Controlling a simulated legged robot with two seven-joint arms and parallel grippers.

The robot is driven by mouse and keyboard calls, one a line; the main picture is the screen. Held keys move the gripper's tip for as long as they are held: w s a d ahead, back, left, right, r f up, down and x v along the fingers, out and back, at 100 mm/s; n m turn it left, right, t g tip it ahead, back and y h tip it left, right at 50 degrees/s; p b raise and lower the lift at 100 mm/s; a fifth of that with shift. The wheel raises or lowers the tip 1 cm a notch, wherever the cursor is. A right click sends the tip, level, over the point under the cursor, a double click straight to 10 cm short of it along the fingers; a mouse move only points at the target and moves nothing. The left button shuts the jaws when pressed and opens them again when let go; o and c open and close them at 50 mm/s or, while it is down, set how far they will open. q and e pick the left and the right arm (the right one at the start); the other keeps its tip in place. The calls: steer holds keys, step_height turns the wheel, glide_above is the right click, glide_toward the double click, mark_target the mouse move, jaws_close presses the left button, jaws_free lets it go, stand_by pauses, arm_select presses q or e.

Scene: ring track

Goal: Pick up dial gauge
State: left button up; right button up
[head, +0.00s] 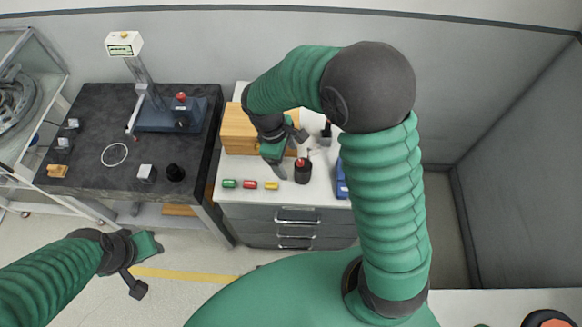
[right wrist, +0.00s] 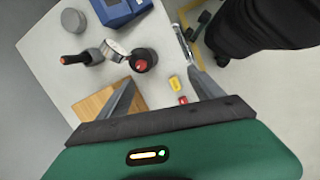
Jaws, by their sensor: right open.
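A small silver, round-faced piece that looks like the dial gauge (right wrist: 113,50) lies on the white cabinet top in the right wrist view, between a black tool with a red end and a black cup. In the head view, a pale piece there (head: 315,152) is small and partly unclear. My right gripper (head: 289,152) is above the cabinet beside the wooden box.
The black cup with a red top (head: 303,172) stands close to my right gripper. A wooden box (head: 238,130), a blue case (head: 342,182) and green, red and yellow pieces (head: 250,184) share the cabinet top. A dark table (head: 100,190) with a stand is left, across a gap.

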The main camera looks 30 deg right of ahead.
mark_target(297, 163)
steer(key=w+n+g+h+p, duration=0.1)
steer(key=w+n+h, duration=0.1)
steer(key=w+n, duration=0.2)
steer(key=p+x, duration=0.1)
steer(key=x, duration=0.5)
steer(key=p+x, duration=0.1)
steer(key=x, duration=0.4)
steer(key=shift+w+d+f, duration=0.15)
steer(key=shift+d+f, duration=0.2)
steer(key=shift+d, duration=0.05)
steer(key=x, duration=0.1)
steer(key=p+x, duration=0.1)
steer(key=x, duration=0.1)
steer(key=p+x, duration=0.1)
steer(key=shift+s+f, duration=0.35)
steer(key=shift+s, duration=0.05)
steer(key=shift+d+f, duration=0.15)
steer(key=shift+f, duration=0.15)
steer(key=shift+w+r, duration=0.1)
jaws_close()
